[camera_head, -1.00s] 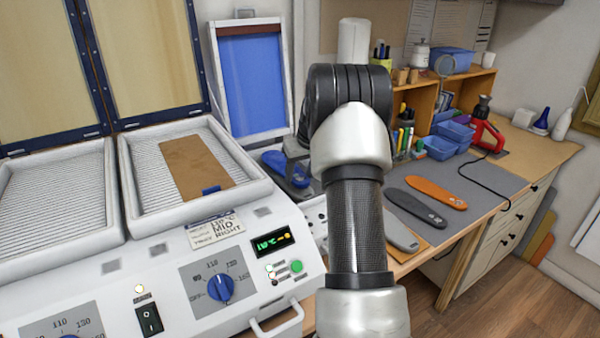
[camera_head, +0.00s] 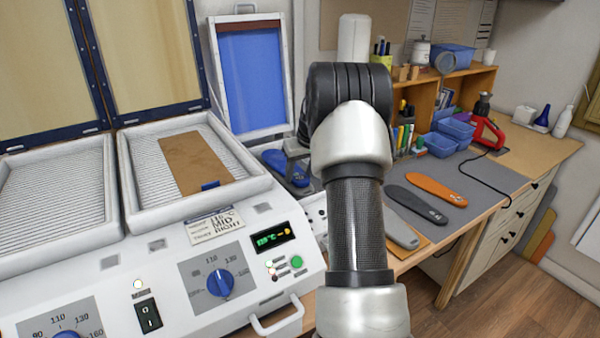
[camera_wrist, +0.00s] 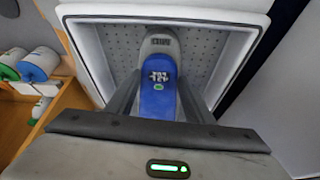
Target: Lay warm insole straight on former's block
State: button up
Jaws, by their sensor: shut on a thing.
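A blue insole (camera_wrist: 158,97) with white markings shows between my fingers in the wrist view. My gripper (camera_wrist: 158,78) is shut on it. Below the insole is the former's grey block (camera_wrist: 158,45), whose rounded end with a dark label shows beyond the blue. The insole looks roughly in line with the block; whether it touches the block all along I cannot tell. In the head view a part of the blue insole (camera_head: 273,160) shows left of my arm, which hides most of my gripper. The former (camera_head: 250,80) stands with its blue-lined lid up.
The heater (camera_head: 165,205) at left has open lids and a brown sheet (camera_head: 196,163) on its right tray. Orange (camera_head: 437,189) and dark grey (camera_head: 416,206) insoles lie on the grey mat (camera_head: 490,182). Blue bins (camera_head: 456,130) and a red tool (camera_head: 488,135) stand behind.

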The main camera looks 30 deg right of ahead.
dwell(0.3)
jog(key=o, duration=1.2)
jog(key=v, duration=1.7)
jog(key=shift+b, duration=0.3)
jog(key=shift+r, duration=0.15)
